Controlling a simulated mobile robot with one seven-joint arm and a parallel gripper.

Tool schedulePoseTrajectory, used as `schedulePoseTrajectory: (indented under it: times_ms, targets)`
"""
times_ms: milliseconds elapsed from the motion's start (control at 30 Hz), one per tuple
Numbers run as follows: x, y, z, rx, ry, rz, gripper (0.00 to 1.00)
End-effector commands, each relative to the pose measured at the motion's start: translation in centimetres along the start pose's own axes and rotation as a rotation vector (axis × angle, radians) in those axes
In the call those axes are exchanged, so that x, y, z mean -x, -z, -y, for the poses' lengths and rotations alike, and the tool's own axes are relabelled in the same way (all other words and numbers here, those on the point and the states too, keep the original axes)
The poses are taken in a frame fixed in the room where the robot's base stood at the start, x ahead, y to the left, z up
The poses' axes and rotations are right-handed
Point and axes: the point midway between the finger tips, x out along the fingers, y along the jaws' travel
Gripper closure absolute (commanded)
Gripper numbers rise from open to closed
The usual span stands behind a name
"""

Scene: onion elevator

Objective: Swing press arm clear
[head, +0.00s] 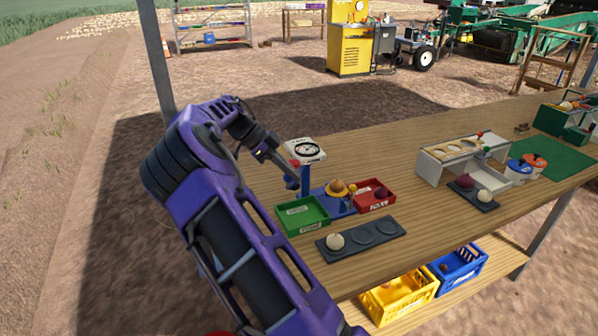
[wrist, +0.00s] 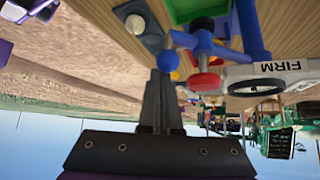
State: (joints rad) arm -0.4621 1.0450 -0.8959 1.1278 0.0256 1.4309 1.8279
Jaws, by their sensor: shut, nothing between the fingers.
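A tan onion (head: 337,187) sits by the press. A white dial (head: 306,150) stands behind it.
A green tray (head: 288,222) and a red tray (head: 362,203) flank the press base. A dark strip (head: 389,229) with one pale onion lies in front. A white stand (head: 430,168) and lidded pots are to the right.

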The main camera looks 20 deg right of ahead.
Motion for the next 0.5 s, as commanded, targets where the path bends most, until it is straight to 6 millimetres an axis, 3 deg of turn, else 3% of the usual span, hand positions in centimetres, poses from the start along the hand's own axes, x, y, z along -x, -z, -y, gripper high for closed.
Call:
schedulePoseTrajectory:
  times_ms: [500]
  targets:
    - [0.50, -0.62, 0.27, 0.003, 0.001, 0.002, 1.00]
